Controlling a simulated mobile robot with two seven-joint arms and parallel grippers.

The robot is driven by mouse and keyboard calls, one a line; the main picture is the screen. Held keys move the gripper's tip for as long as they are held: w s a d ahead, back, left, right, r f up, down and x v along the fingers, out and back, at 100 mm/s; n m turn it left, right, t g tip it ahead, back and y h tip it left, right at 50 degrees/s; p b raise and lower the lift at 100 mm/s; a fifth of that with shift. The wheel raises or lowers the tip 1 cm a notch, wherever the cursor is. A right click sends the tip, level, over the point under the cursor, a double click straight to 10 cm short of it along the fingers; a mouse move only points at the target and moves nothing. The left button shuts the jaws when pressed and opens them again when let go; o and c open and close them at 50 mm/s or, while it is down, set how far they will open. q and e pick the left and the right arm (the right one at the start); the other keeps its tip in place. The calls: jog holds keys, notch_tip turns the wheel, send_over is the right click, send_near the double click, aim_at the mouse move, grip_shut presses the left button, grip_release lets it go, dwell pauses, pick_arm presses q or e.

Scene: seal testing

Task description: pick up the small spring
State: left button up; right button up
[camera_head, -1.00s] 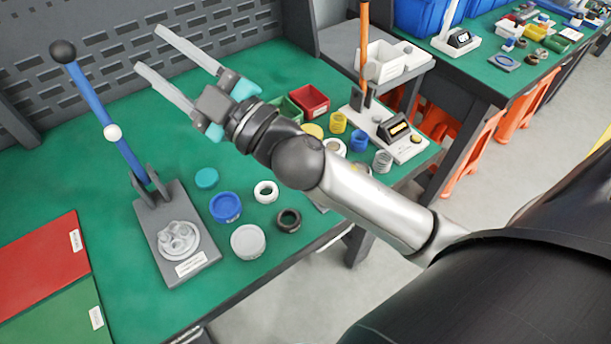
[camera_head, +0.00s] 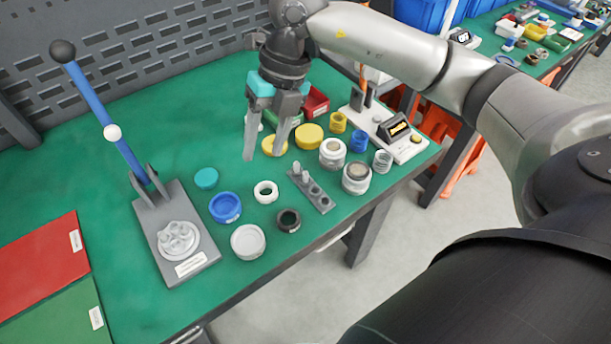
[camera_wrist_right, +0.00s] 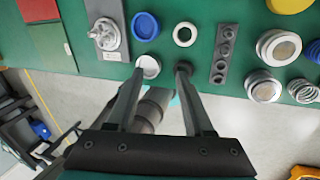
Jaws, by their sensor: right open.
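My right gripper (camera_head: 264,152) is open and empty, fingers pointing down above the green table. In the right wrist view its fingertips (camera_wrist_right: 160,72) are spread, with no thing between them. A grey metal coil spring (camera_head: 382,161) stands near the table's right front edge, right of the gripper; it also shows at the right edge of the wrist view (camera_wrist_right: 304,91). A blue coil-like piece (camera_head: 359,141) and a yellow one (camera_head: 338,122) stand behind it. I cannot tell which of these is the small spring. My left gripper is out of view.
A blue-handled lever press (camera_head: 170,255) stands at left. Between it and the right side lie a blue cap (camera_head: 225,208), a white ring (camera_head: 265,191), a black ring (camera_head: 288,220) and a grey block with holes (camera_head: 311,190). Round jars (camera_head: 356,180) stand close to the grey spring.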

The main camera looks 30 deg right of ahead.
jog(key=d+r+m+h, duration=0.1)
jog(key=d+h, duration=0.2)
jog(key=d, duration=0.5)
jog(key=b, duration=0.2)
send_over(306, 173)
jog(key=shift+m+h, duration=0.3)
jog(key=f, duration=1)
jog(key=shift+s+a+f, duration=0.1)
jog(key=shift+s+f, duration=0.1)
jog(key=shift+f, duration=0.15)
notch_tip(306, 173, down, 4)
jog(key=shift+w+r+b, duration=0.1)
jog(key=shift+r+b, duration=0.05)
jog(key=shift+b, duration=0.35)
jog(key=shift+f, duration=0.35)
grip_shut()
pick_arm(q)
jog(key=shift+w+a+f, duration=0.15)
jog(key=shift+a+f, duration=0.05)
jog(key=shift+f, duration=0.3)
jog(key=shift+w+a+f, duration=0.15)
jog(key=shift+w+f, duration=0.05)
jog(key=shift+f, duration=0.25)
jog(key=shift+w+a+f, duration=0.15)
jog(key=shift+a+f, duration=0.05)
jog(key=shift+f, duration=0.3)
